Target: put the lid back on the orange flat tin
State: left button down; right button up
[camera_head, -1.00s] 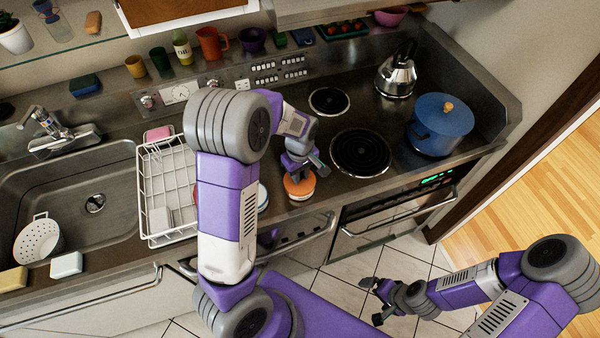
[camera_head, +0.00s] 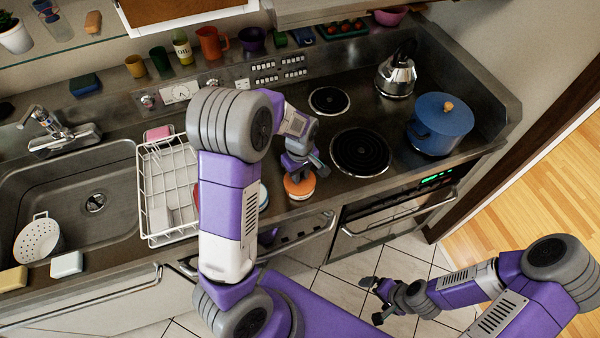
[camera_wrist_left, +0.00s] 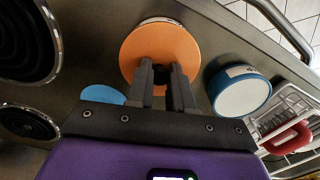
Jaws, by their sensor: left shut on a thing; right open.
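The orange lid (camera_head: 299,187) is over the orange flat tin (camera_head: 301,195) at the counter's front edge, left of the front coil. In the left wrist view the lid (camera_wrist_left: 150,45) is a round orange disc with a dark knob. A pale, metallic rim (camera_wrist_left: 160,20) shows past its far edge. My left gripper (camera_head: 300,173) is shut on the lid's knob, and its fingers (camera_wrist_left: 161,80) hide most of the knob. I cannot tell whether the lid is fully seated. My right gripper (camera_head: 372,301) is open and empty, above the floor in front of the oven.
A blue tin with a white top (camera_wrist_left: 243,92) stands close beside the orange one. A blue disc (camera_wrist_left: 103,94) lies partly behind my gripper. The white dish rack (camera_head: 165,190) is to the left. The coil (camera_head: 360,152) and blue pot (camera_head: 440,125) are to the right.

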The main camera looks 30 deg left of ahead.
pick_arm(q)
jog(key=shift+c, duration=2.3)
grip_release()
jog(key=shift+r+p, duration=3)
jog(key=shift+r, duration=0.55)
grip_shut()
jog(key=shift+f, duration=0.25)
